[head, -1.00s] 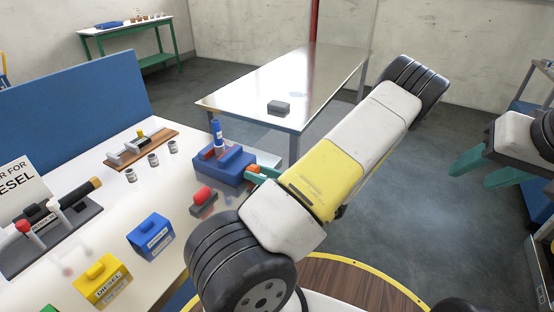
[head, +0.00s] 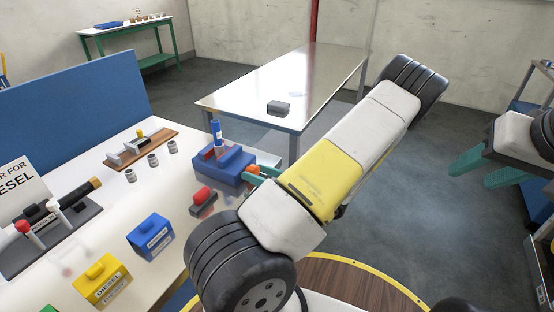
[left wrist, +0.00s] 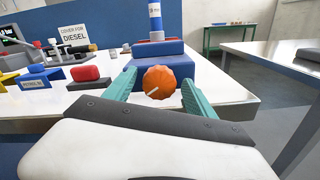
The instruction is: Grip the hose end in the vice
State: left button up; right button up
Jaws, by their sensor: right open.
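The blue vice (head: 232,167) stands at the bench's right edge and also shows in the left wrist view (left wrist: 165,50). The hose end, a blue upright cylinder with a white band (head: 216,134), stands at the vice's top; its lower end is partly hidden, so I cannot tell how tightly it sits. The vice's orange knob (left wrist: 159,82) faces my left gripper (left wrist: 160,88). The teal fingers are open, one on each side of the knob, with narrow gaps showing. My right gripper (head: 484,170) is open and empty at the right, far from the vice.
On the bench are a red-topped grey block (head: 203,200), a blue box (head: 151,237), a yellow diesel box (head: 101,283), several small metal fittings (head: 153,160) and a wooden board (head: 142,147). A steel table (head: 290,85) stands behind. The floor between it and my right gripper is clear.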

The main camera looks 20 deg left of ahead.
pick_arm(q)
jog(key=d, duration=0.7)
jog(key=shift+s+d, duration=0.3)
jog(key=shift+d, duration=0.1)
